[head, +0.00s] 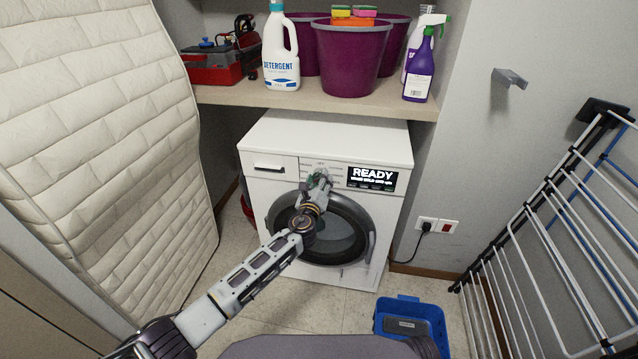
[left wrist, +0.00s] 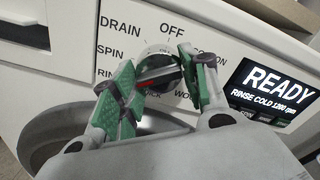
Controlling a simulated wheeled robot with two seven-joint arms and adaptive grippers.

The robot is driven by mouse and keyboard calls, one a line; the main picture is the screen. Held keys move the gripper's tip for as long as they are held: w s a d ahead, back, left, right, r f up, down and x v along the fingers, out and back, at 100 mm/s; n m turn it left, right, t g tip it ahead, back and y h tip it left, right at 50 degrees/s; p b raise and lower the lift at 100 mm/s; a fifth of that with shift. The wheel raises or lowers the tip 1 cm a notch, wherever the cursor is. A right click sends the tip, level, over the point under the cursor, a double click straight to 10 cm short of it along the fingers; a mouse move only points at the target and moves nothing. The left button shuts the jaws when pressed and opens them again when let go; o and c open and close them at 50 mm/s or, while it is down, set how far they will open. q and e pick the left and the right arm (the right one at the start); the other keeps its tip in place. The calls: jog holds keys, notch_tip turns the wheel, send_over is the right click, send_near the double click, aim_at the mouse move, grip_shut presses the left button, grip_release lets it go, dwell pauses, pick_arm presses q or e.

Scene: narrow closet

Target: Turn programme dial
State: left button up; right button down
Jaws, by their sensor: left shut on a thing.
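The white washing machine (head: 300,137) stands under a shelf, with its display (head: 372,179) reading READY and, in the left wrist view, RINSE COLD 1200 rpm. The programme dial (left wrist: 158,66) is a round knob with a dark grip bar and a red mark, ringed by labels such as DRAIN, OFF, SPIN and COTTON. My left gripper (left wrist: 158,84) is shut on the dial, one green-padded finger on each side. In the head view the left gripper (head: 319,181) hides most of the dial. My right gripper is not in view.
A shelf (head: 400,101) above the machine holds a detergent bottle (head: 281,60), purple buckets (head: 348,65) and a spray bottle (head: 419,75). A quilted mattress (head: 90,130) leans at left. A drying rack (head: 560,220) stands at right, and a blue bin (head: 395,306) sits on the floor.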

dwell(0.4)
pick_arm(q)
jog(key=o, duration=1)
jog(key=shift+s, duration=0.1)
jog(key=shift+s+a, duration=0.4)
jog(key=shift+s, duration=1.55)
jog(key=shift+s+a, duration=0.4)
jog(key=shift+s, duration=1.5)
jog(key=shift+s+a, duration=0.4)
jog(key=shift+s, duration=1.55)
jog(key=shift+o, duration=0.2)
